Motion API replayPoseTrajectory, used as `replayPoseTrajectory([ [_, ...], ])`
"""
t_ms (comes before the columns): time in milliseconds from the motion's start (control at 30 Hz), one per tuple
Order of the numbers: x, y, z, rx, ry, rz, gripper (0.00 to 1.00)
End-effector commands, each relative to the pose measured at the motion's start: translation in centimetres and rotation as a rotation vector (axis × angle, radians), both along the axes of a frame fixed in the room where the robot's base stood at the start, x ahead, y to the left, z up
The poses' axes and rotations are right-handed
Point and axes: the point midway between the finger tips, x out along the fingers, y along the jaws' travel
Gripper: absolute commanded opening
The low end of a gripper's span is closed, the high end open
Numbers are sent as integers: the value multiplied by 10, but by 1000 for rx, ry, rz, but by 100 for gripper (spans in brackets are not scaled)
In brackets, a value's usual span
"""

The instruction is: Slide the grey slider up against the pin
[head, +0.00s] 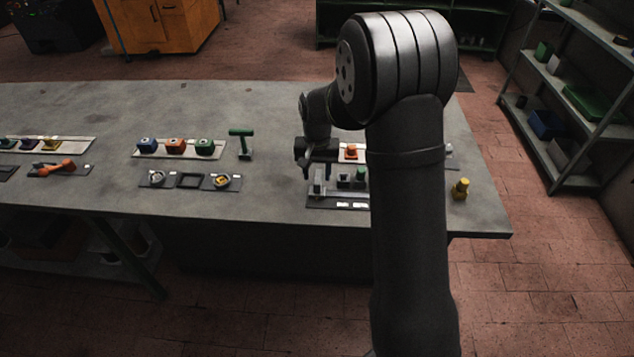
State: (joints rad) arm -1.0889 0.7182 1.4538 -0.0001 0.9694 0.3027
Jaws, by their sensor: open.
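A dark fixture plate (322,204) lies near the front edge of the bench, partly hidden by my arm. A small upright grey piece (318,184), which looks like the grey slider, stands at its left end on a pale grey rail (345,194). Right of it are a dark block (343,181) and a small green piece (361,174); I cannot tell for sure which part is the pin. My gripper (316,164) is open, just above and behind the grey piece. I cannot tell whether it touches it.
Behind the fixture, an orange piece (351,151) sits on a pale plate. A yellow piece (461,188) stands near the bench's right end. A green T-shaped tool (242,143) stands left of my gripper. Bare bench (270,180) lies between it and the fixture.

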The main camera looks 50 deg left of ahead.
Motion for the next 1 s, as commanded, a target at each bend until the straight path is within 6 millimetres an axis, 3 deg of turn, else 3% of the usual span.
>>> replayPoseTrajectory([
  [100, 0, -1, -22, -3, 1, 0, 42],
  [300, 0, 0, -41, -2, 1, 0, 42],
  [633, 0, 0, -45, 0, 0, -1, 42],
  [667, 0, 0, -45, 0, 0, -1, 40],
  [867, 0, 0, -45, 0, 0, -1, 1],
  [1000, 0, 0, -45, 0, 0, -1, 0],
])
